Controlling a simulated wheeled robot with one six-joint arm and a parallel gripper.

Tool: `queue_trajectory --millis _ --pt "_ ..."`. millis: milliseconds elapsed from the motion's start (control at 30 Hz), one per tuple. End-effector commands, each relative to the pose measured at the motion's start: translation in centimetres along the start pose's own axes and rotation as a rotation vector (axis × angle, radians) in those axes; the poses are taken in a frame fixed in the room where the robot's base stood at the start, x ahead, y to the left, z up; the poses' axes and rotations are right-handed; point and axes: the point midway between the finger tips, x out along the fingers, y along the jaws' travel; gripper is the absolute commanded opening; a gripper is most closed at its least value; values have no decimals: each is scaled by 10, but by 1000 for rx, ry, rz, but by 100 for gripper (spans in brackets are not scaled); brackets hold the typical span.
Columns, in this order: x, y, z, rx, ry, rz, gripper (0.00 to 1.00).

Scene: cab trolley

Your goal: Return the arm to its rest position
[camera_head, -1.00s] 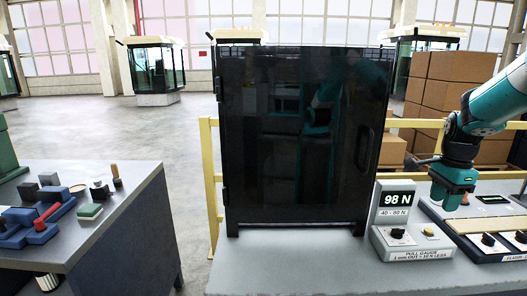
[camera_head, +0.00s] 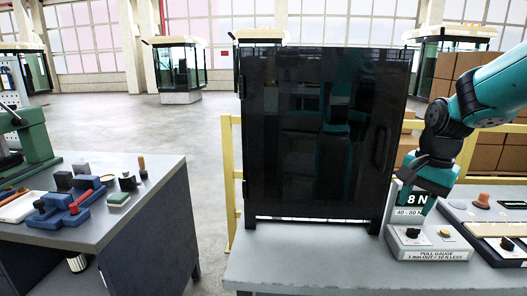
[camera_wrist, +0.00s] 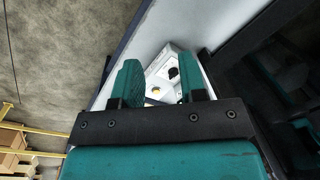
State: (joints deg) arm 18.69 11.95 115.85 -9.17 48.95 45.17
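My teal arm reaches in from the right edge in the head view. The gauge (camera_wrist: 170,75) shows beyond the gap. Whether the fingers touch the gauge cannot be told.
A dark glossy cab door (camera_head: 315,140) with a handle stands upright on the grey bench (camera_head: 310,262), just left of my gripper. A control panel (camera_head: 500,250) lies to the right. A tool table (camera_head: 120,215) stands at left. Yellow rails (camera_head: 228,180) run behind.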

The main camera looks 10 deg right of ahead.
Motion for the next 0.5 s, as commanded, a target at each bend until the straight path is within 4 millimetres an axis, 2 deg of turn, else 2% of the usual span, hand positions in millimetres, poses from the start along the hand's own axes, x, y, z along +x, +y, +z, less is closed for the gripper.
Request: queue_trajectory --millis 100,167,200,300,400,500 --pt "-8 -18 72 -333 -28 -46 38" --pt "-12 -22 118 -549 -48 -80 38" --pt "-14 -21 149 -699 -61 -105 38" --pt "-16 -8 217 -1043 -93 -168 38" --pt "-17 11 267 -1311 -119 -225 38" --pt "-17 28 297 -1485 -135 -267 38"
